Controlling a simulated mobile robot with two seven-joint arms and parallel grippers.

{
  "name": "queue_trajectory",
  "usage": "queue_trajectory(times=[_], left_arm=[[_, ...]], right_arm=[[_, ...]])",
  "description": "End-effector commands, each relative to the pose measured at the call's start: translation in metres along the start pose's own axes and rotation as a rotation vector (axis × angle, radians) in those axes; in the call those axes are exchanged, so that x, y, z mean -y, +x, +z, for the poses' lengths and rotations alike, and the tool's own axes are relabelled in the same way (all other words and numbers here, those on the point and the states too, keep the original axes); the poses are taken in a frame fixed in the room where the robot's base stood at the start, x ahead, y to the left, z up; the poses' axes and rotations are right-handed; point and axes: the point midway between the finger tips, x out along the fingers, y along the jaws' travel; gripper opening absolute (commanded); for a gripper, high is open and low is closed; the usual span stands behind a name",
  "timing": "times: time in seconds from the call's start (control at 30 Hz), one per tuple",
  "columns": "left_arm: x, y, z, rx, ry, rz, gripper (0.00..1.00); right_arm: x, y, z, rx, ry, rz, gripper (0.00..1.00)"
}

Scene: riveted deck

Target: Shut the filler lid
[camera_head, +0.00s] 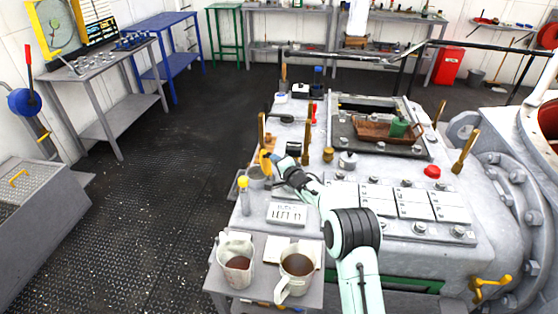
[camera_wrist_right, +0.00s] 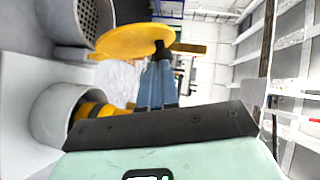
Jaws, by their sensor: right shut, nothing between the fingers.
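The filler lid (camera_head: 265,160) is a yellow disc, standing open beside a grey filler neck (camera_head: 257,177). In the right wrist view the lid (camera_wrist_right: 128,41) shows large, with a yellow tab at one side. A neck with a mesh strainer (camera_wrist_right: 92,18) lies beside it, uncovered. My right gripper (camera_head: 277,159) is at the lid, its blue-grey fingers (camera_wrist_right: 160,70) shut and empty. The fingertips are close to the lid; I cannot tell whether they touch. My left gripper is not in view.
A grey cup-like socket (camera_wrist_right: 55,113) with a yellow part is beside my right wrist. Upright brass levers (camera_head: 308,130) stand near my gripper. Two mugs (camera_head: 296,266) with brown liquid stand on the near ledge. A tray (camera_head: 375,129) sits on the machine top.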

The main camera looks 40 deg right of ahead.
Motion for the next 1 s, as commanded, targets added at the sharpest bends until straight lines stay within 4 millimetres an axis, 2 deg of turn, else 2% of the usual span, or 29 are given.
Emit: queue_trajectory(times=[0.13,0.3,0.7,1.0], left_arm=[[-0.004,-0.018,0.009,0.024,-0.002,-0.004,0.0],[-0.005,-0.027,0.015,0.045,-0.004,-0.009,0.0],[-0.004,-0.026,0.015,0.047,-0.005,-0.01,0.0],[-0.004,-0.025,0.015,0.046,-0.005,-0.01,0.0]], right_arm=[[0.01,0.006,0.004,0.0,-0.084,0.068,0.0],[0.013,0.014,0.014,0.0,-0.199,0.161,0.0],[0.012,0.027,0.03,-0.002,-0.208,0.167,0.0],[0.013,0.03,0.034,-0.002,-0.207,0.167,0.0]])
